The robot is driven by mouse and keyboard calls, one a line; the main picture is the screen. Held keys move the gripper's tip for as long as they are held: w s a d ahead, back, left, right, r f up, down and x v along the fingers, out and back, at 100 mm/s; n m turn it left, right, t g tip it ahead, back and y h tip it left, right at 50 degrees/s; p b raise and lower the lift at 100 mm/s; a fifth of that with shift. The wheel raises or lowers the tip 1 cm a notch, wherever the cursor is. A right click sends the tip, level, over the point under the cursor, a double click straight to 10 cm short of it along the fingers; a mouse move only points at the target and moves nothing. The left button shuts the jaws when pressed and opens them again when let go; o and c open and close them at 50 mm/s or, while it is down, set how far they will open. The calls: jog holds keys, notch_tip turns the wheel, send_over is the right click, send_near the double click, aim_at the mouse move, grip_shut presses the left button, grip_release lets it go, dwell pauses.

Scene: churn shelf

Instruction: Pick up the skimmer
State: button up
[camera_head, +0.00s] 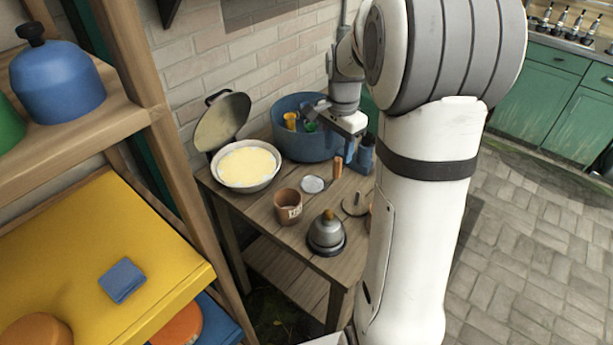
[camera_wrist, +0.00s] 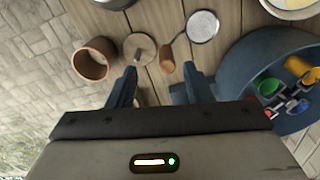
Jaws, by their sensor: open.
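The skimmer (camera_wrist: 203,26) has a round, pale, speckled disc and a wooden handle (camera_wrist: 167,59). It lies on the wooden table. In the head view its disc (camera_head: 313,184) shows, with the handle (camera_head: 337,167) to its right. My gripper (camera_wrist: 163,82) is open and empty, with its dark blue fingers above the table. In the wrist view the handle's end appears between and just above the fingertips. I cannot tell the height of the fingers over the handle.
A blue tub (camera_head: 303,146) with coloured items stands close by. A bowl of yellow cream (camera_head: 247,167), a terracotta cup (camera_head: 290,207), a grey bell-shaped thing (camera_head: 326,234) and a wooden disc with a peg (camera_wrist: 140,48) crowd the table. Shelves (camera_head: 160,130) stand at left.

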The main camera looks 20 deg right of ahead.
aim_at(338, 159)
jog(key=shift+w+d+f, duration=0.15)
jog(key=shift+w+f, duration=0.05)
jog(key=shift+f, duration=0.55)
jog(key=f, duration=0.2)
jog(key=f+p, duration=0.1)
jog(key=f, duration=0.3)
jog(key=shift+w+d+f, duration=0.2)
jog(key=shift+w+f, duration=0.15)
jog(key=shift+f, duration=0.05)
jog(key=shift+c, duration=0.3)
